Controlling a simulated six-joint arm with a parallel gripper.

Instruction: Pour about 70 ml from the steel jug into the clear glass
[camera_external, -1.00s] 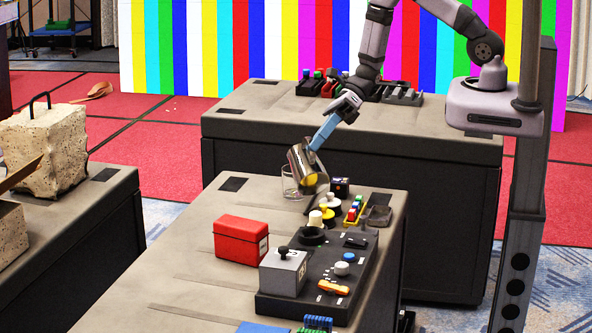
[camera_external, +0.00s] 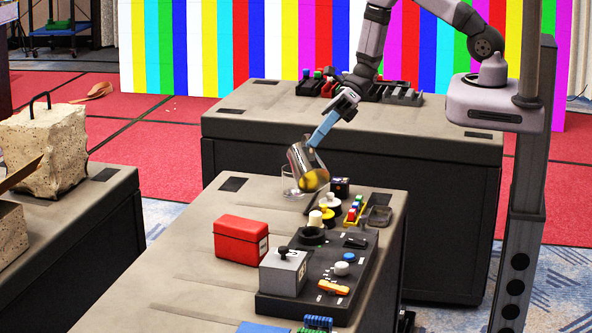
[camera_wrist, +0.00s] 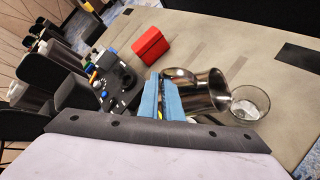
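The steel jug (camera_external: 307,167) is held above the table, tilted toward the left in the external view, with its mouth close to the clear glass. The jug (camera_wrist: 200,92) also shows in the wrist view, its rim turned to the glass. The clear glass (camera_external: 289,181) stands on the table, partly hidden by the jug; in the wrist view the glass (camera_wrist: 250,104) has a little pale content or a bright base, I cannot tell which. My gripper (camera_wrist: 168,97) has blue fingers closed at the jug's handle side. No falling stream is clearly visible.
A red box (camera_external: 241,238) and a black control panel (camera_external: 320,278) stand nearer on the same table (camera_external: 190,260). Small coloured items (camera_external: 354,211) lie just right of the jug. The tabletop left of the glass is clear.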

